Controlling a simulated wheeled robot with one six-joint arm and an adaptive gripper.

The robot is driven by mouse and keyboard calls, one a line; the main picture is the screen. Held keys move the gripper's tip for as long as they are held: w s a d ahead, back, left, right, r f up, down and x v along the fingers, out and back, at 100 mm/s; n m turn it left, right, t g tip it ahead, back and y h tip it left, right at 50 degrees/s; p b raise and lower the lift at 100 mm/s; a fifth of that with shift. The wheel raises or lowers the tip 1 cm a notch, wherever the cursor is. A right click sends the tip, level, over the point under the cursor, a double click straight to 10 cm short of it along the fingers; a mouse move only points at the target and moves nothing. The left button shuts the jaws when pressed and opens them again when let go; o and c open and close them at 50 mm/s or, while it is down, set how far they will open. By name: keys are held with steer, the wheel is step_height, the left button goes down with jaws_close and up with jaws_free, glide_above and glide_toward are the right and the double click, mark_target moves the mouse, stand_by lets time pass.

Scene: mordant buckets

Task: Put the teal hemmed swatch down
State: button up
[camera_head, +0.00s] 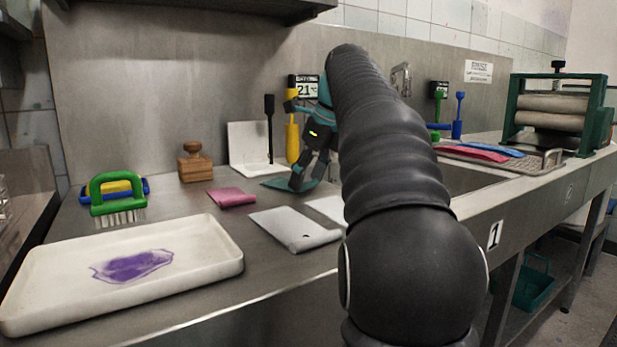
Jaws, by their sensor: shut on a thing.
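The teal hemmed swatch (276,183) is a flat dark teal cloth at the back middle of the steel counter, right of the pink swatch. My gripper (299,184) points down at its right part and is shut on it. The swatch looks low, at or just above the counter; I cannot tell whether it touches. My arm hides what lies to the right of the gripper.
A pink swatch (232,197), a grey-white cloth (294,229) and a white tray (226,240) with a purple stain lie nearby. A green-framed roller press (593,118) is at right.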

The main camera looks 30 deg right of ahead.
steer(key=shift+f, duration=0.2)
steer(key=o, duration=1)
steer(key=shift+o, duration=0.2)
steer(key=shift+r, duration=0.1)
steer(key=p+v, duration=0.5)
steer(key=v, duration=0.7)
steer(key=shift+r, duration=0.1)
